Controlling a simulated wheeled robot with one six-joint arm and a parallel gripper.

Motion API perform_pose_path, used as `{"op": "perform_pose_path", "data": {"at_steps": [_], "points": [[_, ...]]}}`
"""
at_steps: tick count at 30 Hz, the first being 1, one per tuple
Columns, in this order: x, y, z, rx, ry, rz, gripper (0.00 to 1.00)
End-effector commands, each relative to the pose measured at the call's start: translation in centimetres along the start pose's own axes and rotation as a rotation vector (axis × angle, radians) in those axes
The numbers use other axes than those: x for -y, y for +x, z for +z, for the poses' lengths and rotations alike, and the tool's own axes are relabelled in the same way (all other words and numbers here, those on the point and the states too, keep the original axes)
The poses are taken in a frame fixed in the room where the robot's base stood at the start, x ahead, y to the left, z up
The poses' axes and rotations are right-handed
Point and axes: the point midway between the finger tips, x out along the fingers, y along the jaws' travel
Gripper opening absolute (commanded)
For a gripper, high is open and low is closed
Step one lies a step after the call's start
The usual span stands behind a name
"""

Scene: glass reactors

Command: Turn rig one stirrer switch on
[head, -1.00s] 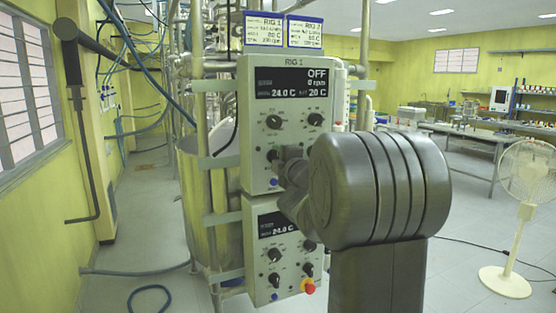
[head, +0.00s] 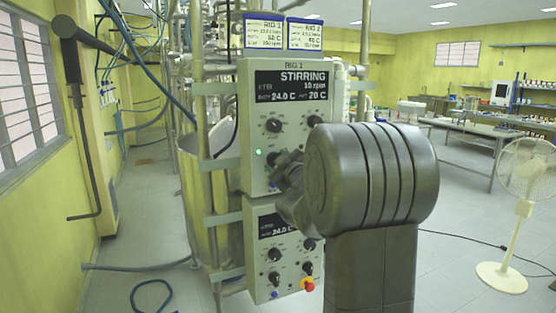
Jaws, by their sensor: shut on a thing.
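The rig 1 upper control box (head: 250,110) is a pale panel on the rig frame. Its display (head: 291,85) reads STIRRING, 10 rpm, 24.0 C and set 20 C. The stirrer switch (head: 271,157) is a dark knob at the lower left of this box, with a lit green lamp (head: 258,152) beside it. My gripper (head: 278,166) is at this knob, shut on it, coming from the right. My wrist hides the lower right of the box and most of the fingers.
A lower control box (head: 262,280) with several knobs and a red and yellow stop button (head: 307,284) sits below. Rig 1 and rig 2 cards (head: 264,31) hang above. A white fan (head: 524,180) stands at right. Blue hoses and pipes are at left.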

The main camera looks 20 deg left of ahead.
Motion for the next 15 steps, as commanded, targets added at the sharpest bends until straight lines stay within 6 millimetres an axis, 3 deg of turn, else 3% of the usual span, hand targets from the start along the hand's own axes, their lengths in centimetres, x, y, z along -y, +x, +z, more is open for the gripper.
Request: {"op": "perform_pose_path", "data": {"at_steps": [15], "points": [[0.10,-0.02,0.12,0.002,0.168,-0.001,0.24]]}}
